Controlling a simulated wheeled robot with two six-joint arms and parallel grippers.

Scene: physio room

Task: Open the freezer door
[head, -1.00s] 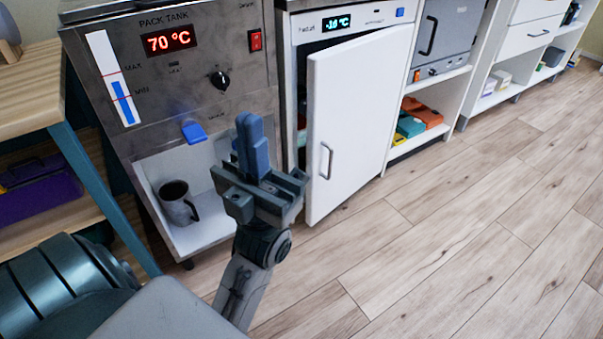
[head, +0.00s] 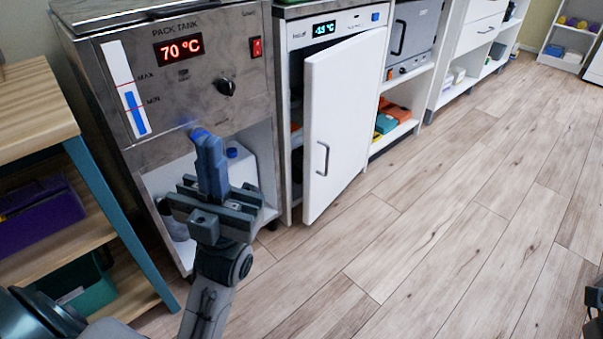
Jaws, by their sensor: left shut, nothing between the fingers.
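The freezer (head: 340,22) is a white cabinet with a small lit display, right of the steel pack tank. Its white door (head: 340,110) stands partly open, hinged on the right, with a dark gap along its left side. The grey bar handle (head: 322,158) is on the door's outer face near its left edge. My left gripper (head: 209,150) is shut and empty, its blue fingers together and pointing up. It is in front of the pack tank, left of the door and apart from it. A dark piece of my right gripper (head: 594,308) shows at the right edge; its fingers are unclear.
The pack tank (head: 200,80) reads 70 °C, with a dark mug (head: 172,222) in its lower bay, partly hidden by my gripper. A wooden shelf (head: 35,115) stands at the left. The wooden floor (head: 450,200) before and right of the door is clear.

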